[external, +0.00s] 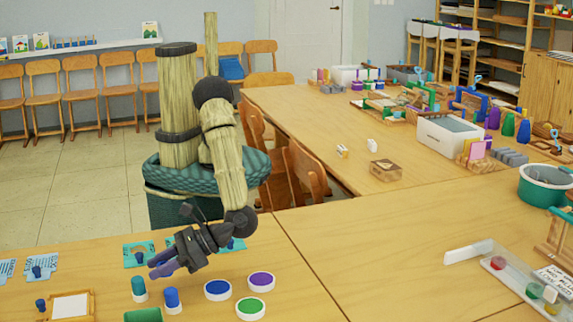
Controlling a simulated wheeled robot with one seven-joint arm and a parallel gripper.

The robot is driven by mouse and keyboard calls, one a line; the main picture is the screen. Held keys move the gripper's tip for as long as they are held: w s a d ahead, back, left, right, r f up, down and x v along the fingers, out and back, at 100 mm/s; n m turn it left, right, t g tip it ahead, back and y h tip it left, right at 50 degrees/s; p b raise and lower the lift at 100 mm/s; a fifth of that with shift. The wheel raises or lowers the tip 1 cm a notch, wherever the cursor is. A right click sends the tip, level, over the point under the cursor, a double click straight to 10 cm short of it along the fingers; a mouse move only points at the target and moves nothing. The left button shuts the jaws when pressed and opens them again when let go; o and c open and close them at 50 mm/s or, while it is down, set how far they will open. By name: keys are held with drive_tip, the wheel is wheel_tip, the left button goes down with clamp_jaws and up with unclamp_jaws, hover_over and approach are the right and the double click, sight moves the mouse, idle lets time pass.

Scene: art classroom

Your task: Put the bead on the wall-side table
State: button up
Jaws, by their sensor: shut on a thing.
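My gripper (160,265) is low over the near left table (70,235), its purple fingers pointing left and down. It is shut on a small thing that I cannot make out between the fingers. I cannot pick out the bead for certain anywhere. A long wooden table (310,130) runs behind and to the right of my arm, closest of the tables to the back wall. I cannot tell for sure whether it is the wall-side table. Its near left part is largely bare.
Blue (217,290), purple (261,281) and green (250,308) round pots stand right of my gripper. Upright blue (171,300) and teal (138,288) pieces stand just below it. Wooden chairs (305,175) line the long table. A small wooden box (385,170) sits on it.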

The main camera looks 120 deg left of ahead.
sight(164, 287)
drive_tip(key=shift+f, duration=1.7)
drive_tip(key=shift+f+b, duration=0.2)
drive_tip(key=shift+b, duration=0.1)
drive_tip(key=o, duration=0.9)
drive_tip(key=shift+r, duration=0.1)
drive_tip(key=shift+o, duration=0.2)
drive_tip(key=shift+r, duration=0.15)
drive_tip(key=v, duration=1.2)
